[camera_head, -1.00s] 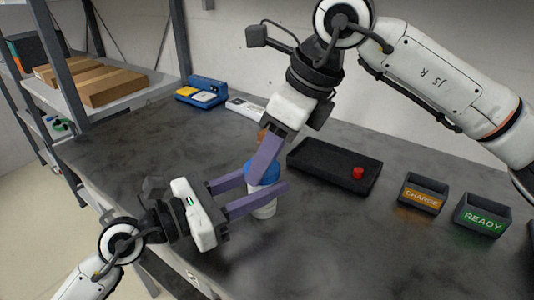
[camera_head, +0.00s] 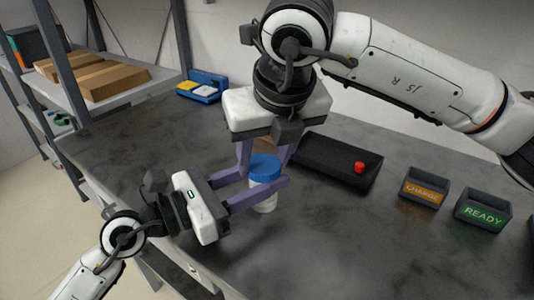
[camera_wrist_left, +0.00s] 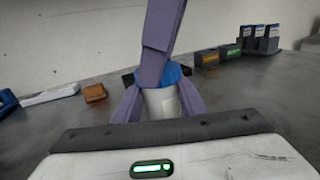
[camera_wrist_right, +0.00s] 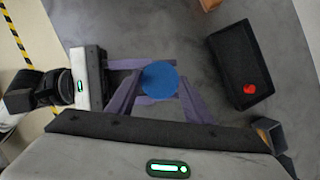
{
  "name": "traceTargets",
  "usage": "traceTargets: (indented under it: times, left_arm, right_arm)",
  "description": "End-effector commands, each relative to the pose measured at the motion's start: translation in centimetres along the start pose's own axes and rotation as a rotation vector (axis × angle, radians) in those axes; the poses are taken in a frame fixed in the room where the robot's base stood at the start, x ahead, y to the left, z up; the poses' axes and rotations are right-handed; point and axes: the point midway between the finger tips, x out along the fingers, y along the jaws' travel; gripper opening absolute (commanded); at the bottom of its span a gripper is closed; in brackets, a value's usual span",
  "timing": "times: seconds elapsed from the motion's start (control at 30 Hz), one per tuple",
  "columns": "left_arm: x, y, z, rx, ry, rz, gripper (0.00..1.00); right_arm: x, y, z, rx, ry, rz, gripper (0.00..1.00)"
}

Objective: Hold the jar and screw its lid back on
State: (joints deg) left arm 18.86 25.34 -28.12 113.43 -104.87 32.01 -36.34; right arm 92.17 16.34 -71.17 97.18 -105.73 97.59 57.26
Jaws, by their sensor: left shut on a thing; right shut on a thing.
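A white jar (camera_head: 263,199) stands upright on the dark table, with a blue lid (camera_head: 265,168) on its top. My left gripper (camera_head: 264,190) is shut on the jar's body from the left; the jar also shows between its fingers in the left wrist view (camera_wrist_left: 161,103). My right gripper (camera_head: 266,163) comes down from above and is shut on the lid, one finger on each side. In the right wrist view the round lid (camera_wrist_right: 159,80) lies between the fingers. I cannot tell whether the lid is threaded on or only resting.
A black tray (camera_head: 325,172) with a red object (camera_head: 359,168) lies right of the jar. CHARGE (camera_head: 424,188) and READY (camera_head: 482,212) bins stand farther right. A blue case (camera_head: 202,86) is at the back, by shelves with boxes. The front table is clear.

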Motion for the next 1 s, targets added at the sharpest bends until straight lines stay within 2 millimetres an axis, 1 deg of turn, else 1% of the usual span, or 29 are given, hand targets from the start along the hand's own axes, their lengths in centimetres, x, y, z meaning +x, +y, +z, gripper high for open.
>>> traceTargets:
  times: [0.1, 0.23, 0.37, 0.6, 0.63, 0.7, 0.73, 1.0]
  left_arm:
    - [0.01, -0.03, 0.05, -0.001, -0.002, 0.000, 0.00]
    - [0.01, -0.02, 0.06, -0.001, -0.002, 0.000, 0.00]
    - [0.01, 0.00, 0.07, -0.001, -0.003, 0.000, 0.00]
    - [0.01, 0.03, 0.09, -0.003, -0.003, 0.001, 0.00]
    - [0.01, 0.03, 0.09, -0.003, -0.003, 0.001, 0.00]
    - [0.01, 0.03, 0.09, -0.003, -0.003, 0.001, 0.00]
    - [0.01, 0.03, 0.09, -0.003, -0.003, 0.001, 0.00]
    - [0.00, 0.03, 0.08, -0.002, -0.002, 0.001, 0.00]
  right_arm:
    - [0.22, 0.37, -0.10, 0.185, 0.005, -0.079, 0.26]
    - [0.24, 0.38, -0.08, 0.323, 0.004, -0.137, 0.26]
    - [0.24, 0.40, -0.10, 0.372, 0.002, -0.154, 0.26]
    - [0.24, 0.41, -0.11, 0.373, 0.003, -0.152, 0.26]
    - [0.24, 0.42, -0.11, 0.373, 0.003, -0.152, 0.49]
    - [0.22, 0.41, -0.10, 0.372, 0.002, -0.152, 0.61]
    - [0.21, 0.40, -0.09, 0.372, 0.002, -0.152, 0.65]
    - [0.10, 0.35, 0.00, 0.372, 0.000, -0.152, 0.65]
